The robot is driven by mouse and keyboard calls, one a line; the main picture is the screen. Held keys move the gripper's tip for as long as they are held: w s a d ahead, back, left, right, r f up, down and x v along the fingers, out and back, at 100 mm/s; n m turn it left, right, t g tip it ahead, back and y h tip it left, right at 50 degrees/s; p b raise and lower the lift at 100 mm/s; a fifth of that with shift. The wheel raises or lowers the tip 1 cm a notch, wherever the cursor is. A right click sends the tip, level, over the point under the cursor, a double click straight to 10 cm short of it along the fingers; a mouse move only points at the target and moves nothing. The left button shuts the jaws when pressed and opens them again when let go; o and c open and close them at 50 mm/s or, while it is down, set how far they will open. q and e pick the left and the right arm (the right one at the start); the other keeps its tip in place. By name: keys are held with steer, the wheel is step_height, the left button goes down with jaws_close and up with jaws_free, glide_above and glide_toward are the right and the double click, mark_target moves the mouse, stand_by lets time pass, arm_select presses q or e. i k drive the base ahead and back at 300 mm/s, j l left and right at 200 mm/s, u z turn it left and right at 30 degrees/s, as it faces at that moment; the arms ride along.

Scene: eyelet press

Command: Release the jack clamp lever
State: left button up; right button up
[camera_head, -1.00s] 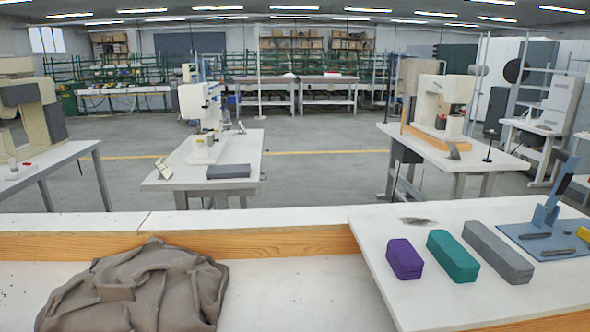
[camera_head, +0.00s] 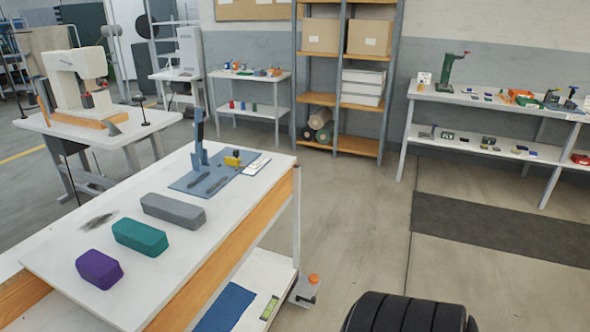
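No part is clearly identifiable as the jack clamp lever. A blue upright tool (camera_head: 200,155) with a dark handle (camera_head: 198,118) pointing up stands on a blue plate (camera_head: 215,188) on the white table. A yellow and black piece (camera_head: 232,159) is beside it. Low at the table's right leg is a small grey fixture (camera_head: 304,291) with an orange knob (camera_head: 313,279); its details are too small to tell. Neither gripper is recognisable in view. A black ribbed rounded part, probably mine, shows at the bottom right edge.
Purple (camera_head: 99,270), teal (camera_head: 140,236) and grey (camera_head: 173,210) blocks lie on the white table (camera_head: 180,267). Below is a shelf with a blue cloth (camera_head: 226,308) and a level (camera_head: 269,308). The floor right of the table is open. A green press (camera_head: 453,72) stands on the back bench.

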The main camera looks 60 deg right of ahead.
mark_target(297, 297)
steer(key=z, duration=2.05)
steer(key=i+l+u, duration=0.1)
steer(key=u, duration=0.35)
steer(key=i+l+u, duration=0.1)
steer(key=u, duration=0.35)
steer(key=i+l+u, duration=0.15)
steer(key=l, duration=0.25)
steer(key=i+l+u, duration=0.1)
steer(key=l, duration=0.35)
steer(key=i+l+u, duration=0.15)
steer(key=l, duration=0.35)
steer(key=i+l+u, duration=0.15)
steer(key=l, duration=0.3)
steer(key=i+l+u, duration=0.15)
steer(key=l, duration=0.75)
steer(key=i+l, duration=0.1)
steer(key=l, duration=0.25)
